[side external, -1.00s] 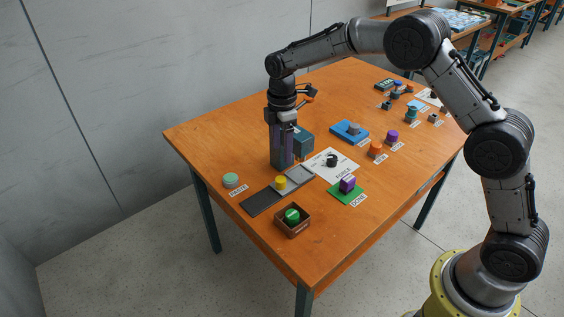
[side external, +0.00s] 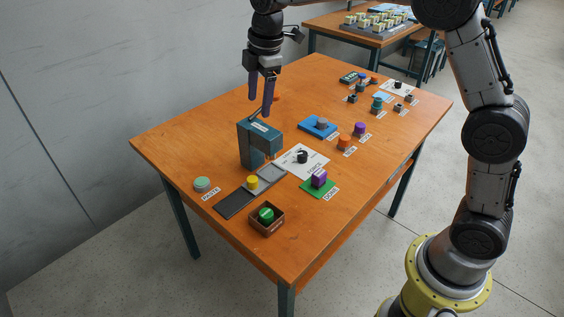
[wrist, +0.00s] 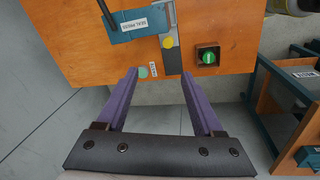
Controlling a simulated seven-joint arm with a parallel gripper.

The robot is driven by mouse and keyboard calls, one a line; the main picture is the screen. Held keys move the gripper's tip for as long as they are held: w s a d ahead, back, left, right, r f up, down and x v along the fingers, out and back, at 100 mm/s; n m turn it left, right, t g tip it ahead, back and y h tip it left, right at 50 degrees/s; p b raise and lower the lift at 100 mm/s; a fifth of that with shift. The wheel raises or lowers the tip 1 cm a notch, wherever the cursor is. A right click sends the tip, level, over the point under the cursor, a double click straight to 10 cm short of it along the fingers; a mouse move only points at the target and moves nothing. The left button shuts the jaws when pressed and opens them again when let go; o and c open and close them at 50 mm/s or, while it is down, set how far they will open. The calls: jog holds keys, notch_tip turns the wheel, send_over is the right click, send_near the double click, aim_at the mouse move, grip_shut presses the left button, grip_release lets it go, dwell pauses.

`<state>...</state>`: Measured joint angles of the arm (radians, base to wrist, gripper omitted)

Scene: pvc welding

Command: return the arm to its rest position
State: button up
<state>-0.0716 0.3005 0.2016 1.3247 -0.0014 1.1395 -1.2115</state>
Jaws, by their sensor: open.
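My gripper (side external: 260,102) hangs in the air above the teal weld press (side external: 256,142), its two purple fingers apart and nothing between them. In the wrist view my gripper (wrist: 158,75) also shows its fingers spread, with the table below. The press (wrist: 132,24) stands on the wooden table, with a dark lever rising from its top, close to the fingers in the side view. A yellow cylinder (side external: 252,182) sits on the grey slide plate in front of the press.
A green round button in a brown box (side external: 266,218) is at the front. A purple piece (side external: 319,178) sits on a green pad. A pale green paste disc (side external: 202,184), a blue block (side external: 318,126) and several small parts stand around. The air above the table's front is free.

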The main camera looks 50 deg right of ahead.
jog(key=s+d+r+m+t, duration=0.1)
jog(key=s+r+m+t, duration=0.3)
jog(key=s, duration=0.6)
jog(key=s+d+r+m+g, duration=0.1)
jog(key=s+d+r, duration=0.1)
jog(key=s+r, duration=0.65)
jog(key=s+f+m, duration=0.9)
jog(key=s+f, duration=0.2)
jog(key=s, duration=0.3)
jog(key=shift+s+d+f+m+t, duration=0.25)
jog(key=shift+m+t, duration=0.05)
jog(key=shift+m, duration=0.1)
